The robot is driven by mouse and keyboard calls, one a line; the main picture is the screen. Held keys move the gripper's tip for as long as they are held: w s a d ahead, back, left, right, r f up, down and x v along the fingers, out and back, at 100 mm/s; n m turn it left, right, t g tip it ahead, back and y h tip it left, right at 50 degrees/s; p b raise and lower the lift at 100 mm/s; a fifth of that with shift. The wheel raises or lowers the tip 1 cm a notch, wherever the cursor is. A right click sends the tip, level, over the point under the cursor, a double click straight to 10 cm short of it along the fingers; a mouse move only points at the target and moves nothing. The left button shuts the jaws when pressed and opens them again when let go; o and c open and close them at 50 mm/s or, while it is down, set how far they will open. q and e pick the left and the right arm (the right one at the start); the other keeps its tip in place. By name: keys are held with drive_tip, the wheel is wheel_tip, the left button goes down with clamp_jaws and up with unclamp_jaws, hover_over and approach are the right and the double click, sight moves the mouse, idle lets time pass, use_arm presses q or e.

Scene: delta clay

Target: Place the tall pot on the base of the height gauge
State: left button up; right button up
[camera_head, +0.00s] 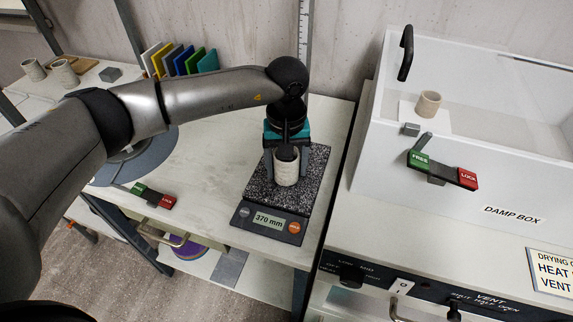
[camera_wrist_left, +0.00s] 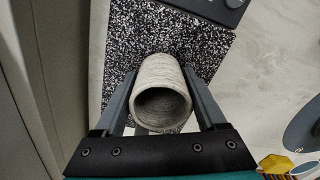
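The tall pot (camera_head: 287,170), a pale ribbed clay cylinder, is upright over the speckled dark base (camera_head: 262,195) of the height gauge. Whether its bottom touches the base is hard to tell. My left gripper (camera_head: 287,163) points down from above with one finger on each side of the pot, closed on its walls. In the left wrist view the pot's open mouth (camera_wrist_left: 162,107) lies between the two fingers, with the speckled base (camera_wrist_left: 135,40) beyond it. The gauge display (camera_head: 268,219) reads 370 mm. My right gripper is not in view.
The gauge's upright scale (camera_head: 304,35) rises behind my wrist. A white damp box (camera_head: 470,180) stands at right with a smaller pot (camera_head: 428,104) inside. A FREE/LOCK lever (camera_head: 441,169) is on its front. Two pots (camera_head: 64,73) stand at far left. Coloured boards (camera_head: 181,60) stand behind my arm.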

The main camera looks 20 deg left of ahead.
use_arm(q)
drive_tip(key=shift+o, duration=1.3)
wheel_tip(320, 180, up, 8)
drive_tip(key=shift+p, duration=0.45)
drive_tip(key=shift+f, duration=0.1)
